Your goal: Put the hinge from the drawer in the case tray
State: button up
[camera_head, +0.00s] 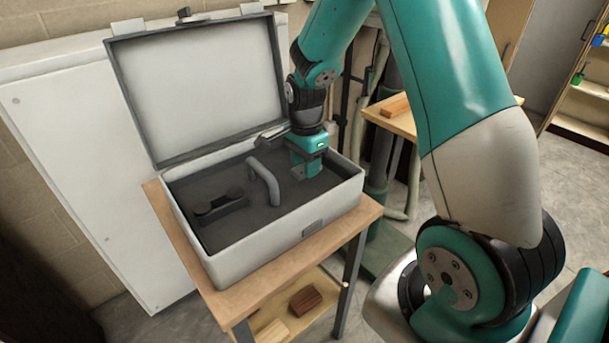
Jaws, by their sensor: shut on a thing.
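An open grey case (322,215) stands on a small wooden table, its lid (200,85) raised at the back. The dark tray (235,230) fills its inside. My gripper (305,172) points down into the right rear part of the case, low over the tray floor. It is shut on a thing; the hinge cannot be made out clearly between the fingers. I cannot tell whether the held thing touches the tray. The drawer cannot be identified in this view.
A grey arched handle (264,180) stands left of my gripper, and a black piece (220,205) lies farther left in the tray. The wooden table (225,297) has brown blocks (305,300) on its lower shelf. Another wooden table (398,122) stands behind.

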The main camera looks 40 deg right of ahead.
aim_at(305, 185)
jog(key=shift+f, duration=2.05)
jog(key=shift+f, duration=0.1)
jog(key=o, duration=1)
jog(key=shift+c, duration=0.2)
notch_tip(305, 185, up, 12)
jog(key=shift+f+b, duration=0.1)
jog(key=shift+b, duration=0.45)
jog(key=s+a+r+n+y, duration=0.2)
jog(key=s+a+r+n, duration=0.2)
jog(key=s+a+n, duration=0.7)
jog(key=s+a+r+n+y, duration=0.2)
jog(key=s+a+r+n, duration=0.2)
jog(key=s+a+n, duration=0.7)
jog(key=n, duration=0.3)
jog(key=shift+s+r, duration=0.15)
jog(key=shift+r, duration=0.15)
